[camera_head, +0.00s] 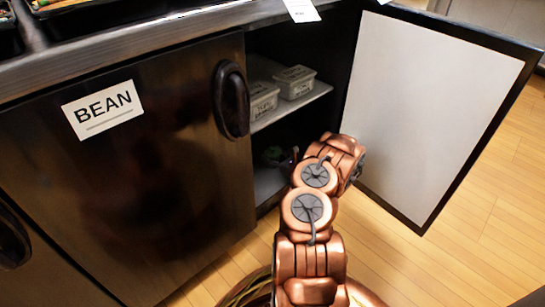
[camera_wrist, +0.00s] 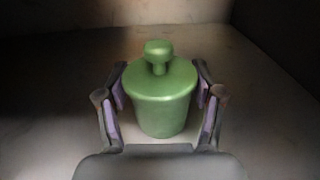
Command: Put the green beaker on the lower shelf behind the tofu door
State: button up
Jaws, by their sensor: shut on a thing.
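The green beaker (camera_wrist: 162,108), a tapered cup with a knobbed top, is upright between the purple-padded fingers of my gripper (camera_wrist: 160,88) in the wrist view. My gripper is shut on it. The beaker is over or on a grey surface; I cannot tell whether its base touches. In the head view my arm reaches into the open cabinet at the level of the lower shelf (camera_head: 266,183). The open door (camera_head: 430,95), with a white inner face, stands swung out at right.
The upper shelf (camera_head: 300,106) holds white labelled tubs (camera_head: 294,82) above my gripper. The shut door marked BEAN (camera_head: 150,190) stands at left with a dark handle (camera_head: 231,100). A countertop edge (camera_head: 170,32) runs above. In the wrist view, bare surface surrounds the beaker, with walls behind and at right.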

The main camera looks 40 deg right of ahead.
jog(key=shift+f, duration=0.1)
jog(key=o, duration=1.2)
jog(key=shift+s, duration=0.1)
jog(key=s+p, duration=0.1)
jog(key=s, duration=0.2)
jog(key=s+p, duration=0.2)
jog(key=s, duration=0.1)
jog(key=s+p, duration=0.1)
jog(key=s, duration=0.3)
jog(key=shift+s+r+p, duration=0.1)
jog(key=shift+r+p, duration=0.15)
jog(key=shift+p, duration=0.05)
jog(key=shift+s+a+f, duration=0.1)
jog(key=shift+s+f, duration=0.05)
jog(key=shift+s, duration=0.7)
